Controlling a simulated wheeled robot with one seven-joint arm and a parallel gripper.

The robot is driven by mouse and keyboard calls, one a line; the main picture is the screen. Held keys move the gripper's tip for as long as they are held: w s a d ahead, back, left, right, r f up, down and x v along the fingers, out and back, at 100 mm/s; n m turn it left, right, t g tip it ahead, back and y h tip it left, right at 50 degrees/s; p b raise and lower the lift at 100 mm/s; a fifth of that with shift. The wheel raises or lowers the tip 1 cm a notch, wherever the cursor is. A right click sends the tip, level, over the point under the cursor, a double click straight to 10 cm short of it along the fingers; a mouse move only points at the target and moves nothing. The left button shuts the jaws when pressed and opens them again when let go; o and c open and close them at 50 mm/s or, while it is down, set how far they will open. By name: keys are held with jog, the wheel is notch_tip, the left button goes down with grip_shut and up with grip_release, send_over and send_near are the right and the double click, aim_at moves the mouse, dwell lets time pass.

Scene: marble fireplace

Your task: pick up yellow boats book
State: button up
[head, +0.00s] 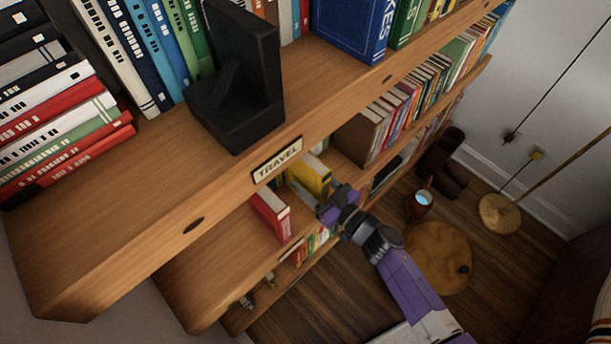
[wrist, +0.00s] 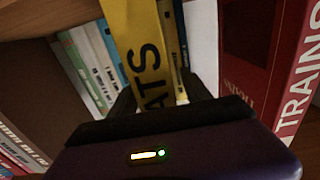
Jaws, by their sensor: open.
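The yellow boats book (head: 312,175) stands on the shelf below the "TRAVEL" label in the head view. In the wrist view the yellow boats book (wrist: 143,45) shows its spine with the letters "ATS", and its lower part is hidden by my gripper. My gripper (head: 327,202) is at the front of the yellow book in the head view. In the wrist view my gripper (wrist: 160,98) is open, with one dark finger on each side of the yellow spine. Whether the fingers touch the book cannot be told.
A red "TRAINS" book (wrist: 294,75) stands to the right in the wrist view; it also shows in the head view (head: 271,215). White and green books (wrist: 90,65) stand to the left. The "TRAVEL" shelf (head: 100,235) overhangs above. A round wooden stool (head: 438,255) stands on the floor.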

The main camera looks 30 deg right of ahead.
grip_shut()
dwell(1.0)
dwell(0.4)
jog(key=shift+r, duration=0.15)
